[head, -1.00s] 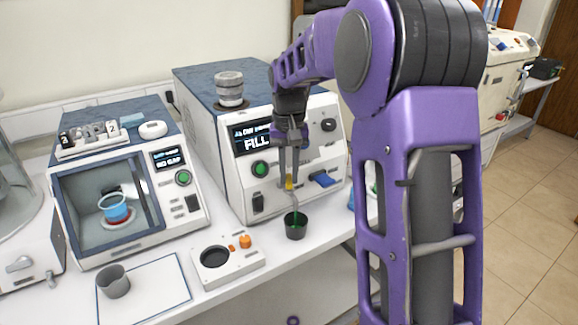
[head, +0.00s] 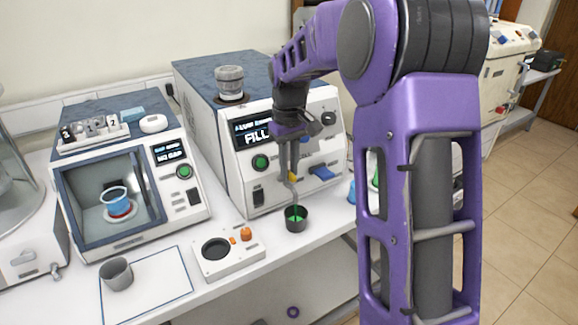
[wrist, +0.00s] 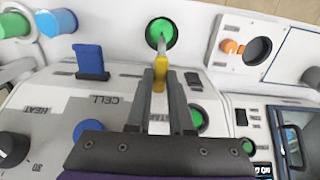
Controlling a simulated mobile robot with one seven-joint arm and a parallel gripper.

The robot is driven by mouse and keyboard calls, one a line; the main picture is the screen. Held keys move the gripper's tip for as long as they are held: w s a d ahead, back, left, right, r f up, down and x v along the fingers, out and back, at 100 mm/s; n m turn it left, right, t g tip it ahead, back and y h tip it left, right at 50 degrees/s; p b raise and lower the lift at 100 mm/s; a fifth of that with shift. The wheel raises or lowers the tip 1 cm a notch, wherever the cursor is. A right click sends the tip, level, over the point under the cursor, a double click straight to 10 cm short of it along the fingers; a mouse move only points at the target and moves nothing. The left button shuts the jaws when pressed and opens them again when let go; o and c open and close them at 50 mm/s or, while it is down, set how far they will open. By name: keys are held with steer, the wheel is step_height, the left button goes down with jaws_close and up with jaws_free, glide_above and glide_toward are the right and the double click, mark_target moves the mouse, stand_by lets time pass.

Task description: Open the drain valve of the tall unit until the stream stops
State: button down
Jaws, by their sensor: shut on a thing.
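The tall unit (head: 240,130) is a white box with a blue top and a lit display reading FILL. Its drain valve has a small yellow handle (wrist: 160,72) low on the front, partly hidden by my fingers in the head view. My gripper (wrist: 160,84) is shut on this yellow handle, one finger on each side. A grey spout (head: 290,191) hangs below it. A dark cup (head: 296,224) stands under the spout with green liquid (wrist: 161,33) in it. A short green streak shows between spout and cup.
A blue lever (head: 322,172) sticks out right of the valve. A white block with a round well and orange knob (head: 246,234) stands left of the cup. A grey beaker (head: 116,274) stands on a white mat, beside a glass-windowed unit (head: 125,165). The bench edge is close in front.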

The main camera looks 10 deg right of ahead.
stand_by(0.3)
steer(key=c, duration=0.8)
jaws_free()
steer(key=shift+r, duration=0.1)
step_height(320, 180, up, 17)
steer(key=shift+r, duration=0.1)
